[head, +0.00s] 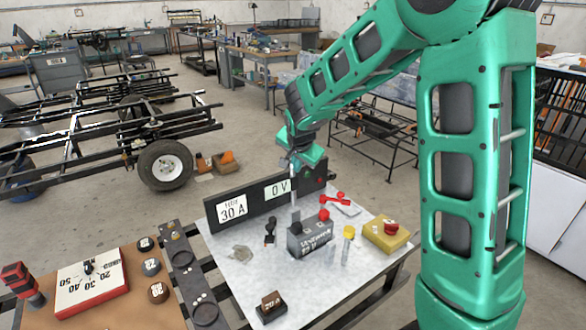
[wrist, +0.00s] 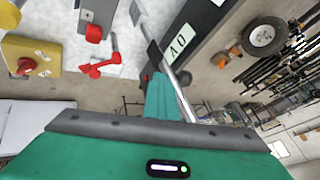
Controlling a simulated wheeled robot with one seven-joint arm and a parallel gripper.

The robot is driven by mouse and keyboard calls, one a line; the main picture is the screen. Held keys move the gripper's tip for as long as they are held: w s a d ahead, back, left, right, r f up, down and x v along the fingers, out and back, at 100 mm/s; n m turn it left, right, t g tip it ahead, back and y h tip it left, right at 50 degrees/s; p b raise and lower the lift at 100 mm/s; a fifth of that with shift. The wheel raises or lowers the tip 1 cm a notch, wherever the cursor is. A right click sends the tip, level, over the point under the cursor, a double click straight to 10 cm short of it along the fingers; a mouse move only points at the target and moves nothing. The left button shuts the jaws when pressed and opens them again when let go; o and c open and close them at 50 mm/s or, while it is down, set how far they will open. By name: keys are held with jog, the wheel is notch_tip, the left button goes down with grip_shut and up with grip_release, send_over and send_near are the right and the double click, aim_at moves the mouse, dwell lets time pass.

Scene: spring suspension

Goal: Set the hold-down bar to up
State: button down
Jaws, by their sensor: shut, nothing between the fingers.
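A grey battery (head: 311,240) with a red cap (head: 324,214) stands on the light tabletop; the cap also shows at the top of the wrist view (wrist: 94,34). A thin metal rod (head: 295,197) rises upright at its left end toward my gripper (head: 301,160). A metal rod also runs slanting beside my gripper in the wrist view (wrist: 179,92). I cannot tell for sure which part is the hold-down bar, or whether the rod touches my gripper. My gripper is above the battery, shut and empty; its fingertips are hard to make out.
A dark panel (head: 254,202) with displays stands behind the battery. A red clamp-like part (head: 337,199) lies at the right, near a yellow box (head: 386,235) with a red knob. A black lever (head: 270,230) stands to the left.

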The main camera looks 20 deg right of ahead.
jog(key=s+d+v, duration=0.1)
jog(key=d+v, duration=0.1)
jog(key=v, duration=1)
jog(key=s+d+f+n+g, duration=0.1)
jog(key=s+d+f+g, duration=0.1)
jog(key=s+d, duration=0.5)
jog(key=s+d+f+n+g, duration=0.1)
jog(key=s+d, duration=0.3)
jog(key=s, duration=0.6)
jog(key=s+f+n+g+y, duration=0.2)
jog(key=s+f+n+g, duration=0.1)
jog(key=s, duration=1.6)
jog(key=shift+s+f+g, duration=0.4)
jog(key=shift+f, duration=0.2)
jog(key=shift+d, duration=0.2)
